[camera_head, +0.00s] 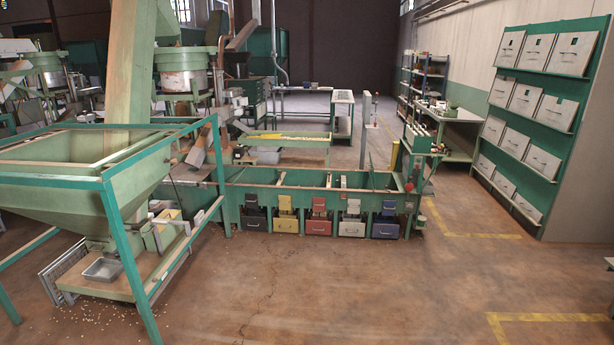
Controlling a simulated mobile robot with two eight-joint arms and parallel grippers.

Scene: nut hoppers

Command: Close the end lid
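A long green trough (300,188) with several open compartments stands in the middle of the floor. Below the trough are a black drawer (254,223), a yellow drawer (285,225), a red drawer (318,227), a pale grey drawer (352,228) and a blue drawer (385,229). Neither of my grippers is in view.
A large green hopper (75,190) in a teal frame stands at the left, with a metal tray (103,269) below it and nuts scattered on the floor. A green rack of panels (545,110) stands at the right. The floor in front of the trough is clear.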

